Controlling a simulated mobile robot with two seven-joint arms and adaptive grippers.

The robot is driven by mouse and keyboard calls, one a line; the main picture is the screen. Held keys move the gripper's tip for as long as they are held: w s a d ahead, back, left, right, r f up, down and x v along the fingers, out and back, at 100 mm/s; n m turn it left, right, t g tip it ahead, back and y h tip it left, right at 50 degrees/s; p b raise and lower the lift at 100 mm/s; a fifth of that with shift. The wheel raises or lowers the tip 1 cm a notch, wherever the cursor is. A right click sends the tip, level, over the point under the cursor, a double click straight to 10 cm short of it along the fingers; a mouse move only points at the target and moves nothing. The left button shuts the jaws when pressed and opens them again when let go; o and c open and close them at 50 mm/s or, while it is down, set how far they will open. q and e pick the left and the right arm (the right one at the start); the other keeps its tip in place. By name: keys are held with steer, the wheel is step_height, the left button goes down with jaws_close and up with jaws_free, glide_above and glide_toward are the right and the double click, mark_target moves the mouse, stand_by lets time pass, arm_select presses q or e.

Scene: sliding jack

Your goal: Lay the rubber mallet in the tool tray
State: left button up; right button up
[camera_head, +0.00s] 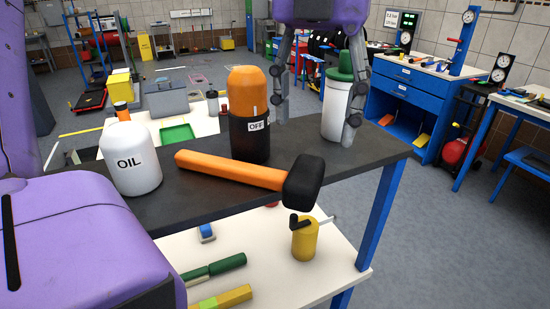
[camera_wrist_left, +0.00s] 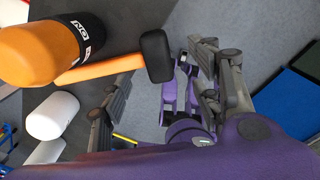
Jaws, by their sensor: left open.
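The rubber mallet (camera_head: 247,174) has an orange handle and a black head. It lies on the dark bench top, its head at the front edge; it also shows in the left wrist view (camera_wrist_left: 110,68). My left gripper (camera_head: 316,118) hangs fingers down beyond the mallet head, open and empty, apart from the mallet. Its right finger overlaps a white bottle with a green cap (camera_head: 337,103) in the picture; contact cannot be told. A shallow green tray (camera_head: 178,133) shows farther back; I cannot tell whether it is the tool tray. My right gripper is not in view.
An orange and black canister (camera_head: 249,115) stands behind the mallet handle, and a white OIL bottle (camera_head: 131,158) stands left. The lower white shelf (camera_head: 340,268) holds a yellow can (camera_head: 304,240) and green-handled tools. Open floor lies to the right.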

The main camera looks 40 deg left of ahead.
mark_target(306, 169)
arm_select(q)
steer(key=f, duration=0.4)
steer(key=s+f+p, duration=0.1)
steer(key=f, duration=0.1)
steer(key=shift+a+f, duration=0.15)
steer(key=shift+f, duration=0.6)
steer(key=shift+f, duration=0.2)
steer(key=shift+f, duration=0.1)
jaws_close()
